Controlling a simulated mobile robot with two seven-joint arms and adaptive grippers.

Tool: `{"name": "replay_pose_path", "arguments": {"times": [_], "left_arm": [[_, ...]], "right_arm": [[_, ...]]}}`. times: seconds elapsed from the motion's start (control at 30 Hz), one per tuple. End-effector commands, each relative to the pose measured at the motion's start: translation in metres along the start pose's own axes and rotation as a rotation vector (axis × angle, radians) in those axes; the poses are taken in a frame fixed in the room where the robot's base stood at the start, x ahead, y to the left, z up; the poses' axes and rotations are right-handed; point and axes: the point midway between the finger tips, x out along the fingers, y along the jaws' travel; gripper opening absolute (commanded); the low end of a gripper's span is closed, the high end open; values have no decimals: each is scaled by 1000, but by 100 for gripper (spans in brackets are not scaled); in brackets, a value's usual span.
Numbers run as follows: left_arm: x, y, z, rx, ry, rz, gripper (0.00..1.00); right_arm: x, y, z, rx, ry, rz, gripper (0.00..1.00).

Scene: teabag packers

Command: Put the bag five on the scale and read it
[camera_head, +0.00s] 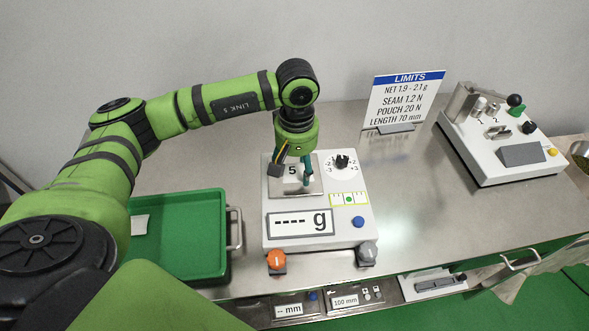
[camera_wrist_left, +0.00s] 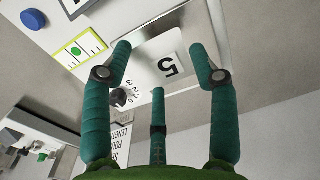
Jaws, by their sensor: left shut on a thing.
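The bag five (camera_head: 292,170) is white with a black 5 and is at the scale's steel pan; it also shows in the left wrist view (camera_wrist_left: 171,67). My left gripper (camera_head: 291,178) has its teal fingers shut on the bag, over the pan. I cannot tell whether the pan bears the bag's weight. The white scale (camera_head: 346,238) stands mid-table, and its display (camera_head: 300,222) shows dashes and "g". It has a dial (camera_head: 342,161), a bubble level (camera_head: 349,199) and a blue button (camera_head: 358,222). My right gripper is out of view.
A green tray (camera_head: 222,215) with a white piece in it stands left of the scale. A limits sign (camera_head: 402,100) stands behind right. A white device with levers (camera_head: 500,150) is at the right. Steel table (camera_head: 410,200) between is clear.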

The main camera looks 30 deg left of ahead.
Motion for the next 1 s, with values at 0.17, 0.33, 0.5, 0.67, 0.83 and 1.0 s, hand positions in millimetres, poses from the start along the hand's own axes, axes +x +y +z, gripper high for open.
{"name": "replay_pose_path", "arguments": {"times": [0.17,0.33,0.5,0.67,0.83,1.0], "left_arm": [[9,-4,-9,0,-1,-2,50],[32,-5,-9,-1,-4,-3,50],[47,-4,-9,0,0,-1,50],[47,-4,-10,0,1,0,50],[51,-4,-10,0,1,0,50],[50,-4,-10,0,1,0,84]], "right_arm": [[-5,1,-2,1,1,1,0],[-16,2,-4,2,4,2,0],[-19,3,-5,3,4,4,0],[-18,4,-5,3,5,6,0],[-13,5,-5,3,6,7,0],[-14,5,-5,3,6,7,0]]}}
